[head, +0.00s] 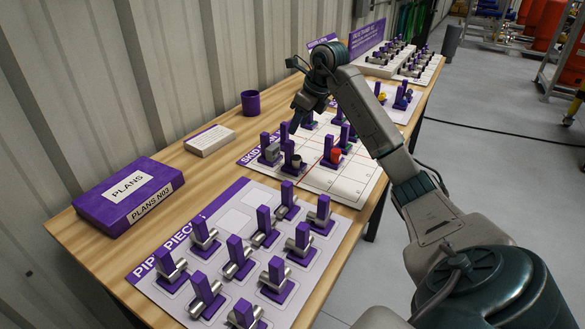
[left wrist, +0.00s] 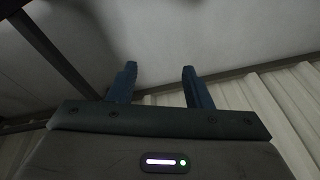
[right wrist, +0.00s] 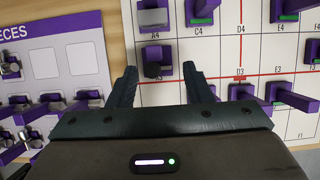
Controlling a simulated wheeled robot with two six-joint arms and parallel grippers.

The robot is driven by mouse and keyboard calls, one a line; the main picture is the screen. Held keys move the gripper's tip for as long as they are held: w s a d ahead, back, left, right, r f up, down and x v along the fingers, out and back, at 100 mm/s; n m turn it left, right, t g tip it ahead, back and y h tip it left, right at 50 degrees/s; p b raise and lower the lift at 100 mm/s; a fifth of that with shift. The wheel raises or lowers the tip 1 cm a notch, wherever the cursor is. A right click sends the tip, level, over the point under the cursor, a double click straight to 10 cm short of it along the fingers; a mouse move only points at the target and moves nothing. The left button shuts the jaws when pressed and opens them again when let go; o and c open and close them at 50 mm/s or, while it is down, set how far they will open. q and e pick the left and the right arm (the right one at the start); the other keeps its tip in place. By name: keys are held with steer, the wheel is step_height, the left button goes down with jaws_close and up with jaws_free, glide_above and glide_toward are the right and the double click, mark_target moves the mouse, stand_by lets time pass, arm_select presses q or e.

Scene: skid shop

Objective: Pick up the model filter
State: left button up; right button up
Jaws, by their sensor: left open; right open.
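Several small model parts with purple upright handles stand on the white skid board (head: 342,185). I cannot tell for certain which is the model filter. A dark round part (head: 292,160) stands near the board's front left, beside a grey part (head: 270,152); a red part (head: 335,155) is to their right. My right gripper (head: 296,122) is open and empty, pointing down above these parts. In the right wrist view the dark part (right wrist: 153,69) shows between the open fingertips, with the grey part (right wrist: 152,17) beyond. My left gripper (left wrist: 160,75) is open and empty, facing wall and ceiling.
A purple pipe pieces board (head: 222,222) with several handled pipe parts lies at the table's front. A purple plans box (head: 128,195), a small white box (head: 210,140) and a purple cup (head: 251,102) stand along the wall side. More boards with parts (head: 403,60) lie at the far end.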

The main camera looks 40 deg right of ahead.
mark_target(292, 142)
steer(key=x, duration=0.6)
steer(key=p+x, duration=0.1)
steer(key=x, duration=0.2)
steer(key=shift+s+a+f, duration=0.3)
steer(key=shift+a+f, duration=0.05)
steer(key=shift+a, duration=0.1)
steer(key=shift+w+f, duration=0.2)
steer(key=shift+f, duration=0.1)
arm_select(q)
steer(key=f, duration=0.2)
steer(key=shift+s+a+f, duration=0.15)
steer(key=shift+s+f, duration=0.15)
steer(key=shift+f, duration=0.05)
arm_select(e)
steer(key=shift+r, duration=0.1)
jaws_close()
